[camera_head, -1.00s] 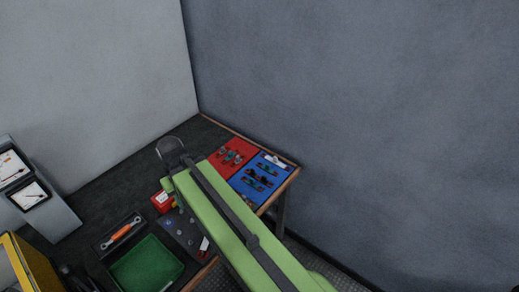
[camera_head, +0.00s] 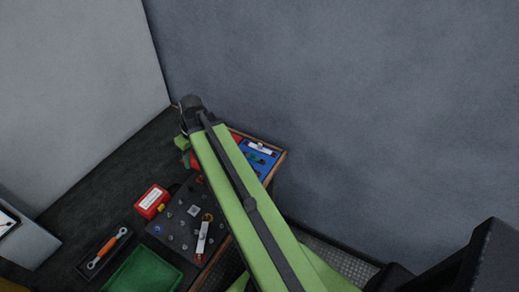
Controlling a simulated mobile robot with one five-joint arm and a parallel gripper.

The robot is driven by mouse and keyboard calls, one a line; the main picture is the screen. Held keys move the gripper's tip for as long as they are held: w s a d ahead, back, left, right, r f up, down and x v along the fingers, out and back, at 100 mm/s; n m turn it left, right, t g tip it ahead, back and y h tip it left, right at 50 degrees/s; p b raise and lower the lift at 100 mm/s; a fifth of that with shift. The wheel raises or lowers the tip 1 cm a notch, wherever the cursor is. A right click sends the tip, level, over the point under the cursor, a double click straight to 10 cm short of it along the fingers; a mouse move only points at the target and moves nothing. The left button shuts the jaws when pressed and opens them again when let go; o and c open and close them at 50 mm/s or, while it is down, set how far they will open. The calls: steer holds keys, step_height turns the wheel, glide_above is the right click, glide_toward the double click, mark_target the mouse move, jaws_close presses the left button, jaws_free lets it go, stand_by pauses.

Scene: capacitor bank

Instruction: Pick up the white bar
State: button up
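A white bar (camera_head: 202,238) lies on a dark plate (camera_head: 160,232) among several small round parts, just left of my green arm. It points roughly up and down in the picture, with a reddish spot near its lower end. A second whitish piece (camera_head: 261,148) lies at the far end of the blue mat, right of my arm; I cannot tell whether it is the same kind of bar. My gripper is not seen; my arm's upper end bends down behind the green link, which hides what is below it.
A red box (camera_head: 151,201) stands left of the dark plate. An orange-handled wrench (camera_head: 107,248) lies in a dark tray, beside a green tray (camera_head: 145,275). The blue mat (camera_head: 271,159) and a red mat lie partly behind my arm. Walls stand behind the bench.

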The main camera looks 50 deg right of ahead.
steer(key=s+d+t, duration=0.2)
steer(key=s+d, duration=0.1)
steer(key=d, duration=1.3)
steer(key=n+t+b, duration=0.2)
steer(key=t, duration=0.1)
glide_toward(260, 144)
steer(key=b+x, duration=0.1)
steer(key=b, duration=0.2)
steer(key=b+x, duration=0.2)
steer(key=b, duration=0.1)
steer(key=b+x, duration=0.2)
steer(key=b, duration=0.2)
steer(key=shift+s+d+f, duration=0.1)
steer(key=shift+s+d, duration=0.05)
steer(key=shift+d, duration=0.1)
steer(key=shift+f, duration=0.1)
steer(key=b+x, duration=0.4)
steer(key=x, duration=0.1)
steer(key=shift+w+a+f+b, duration=0.1)
steer(key=shift+w+a+b, duration=0.05)
steer(key=shift+w+b, duration=0.15)
steer(key=shift+r, duration=0.2)
jaws_close()
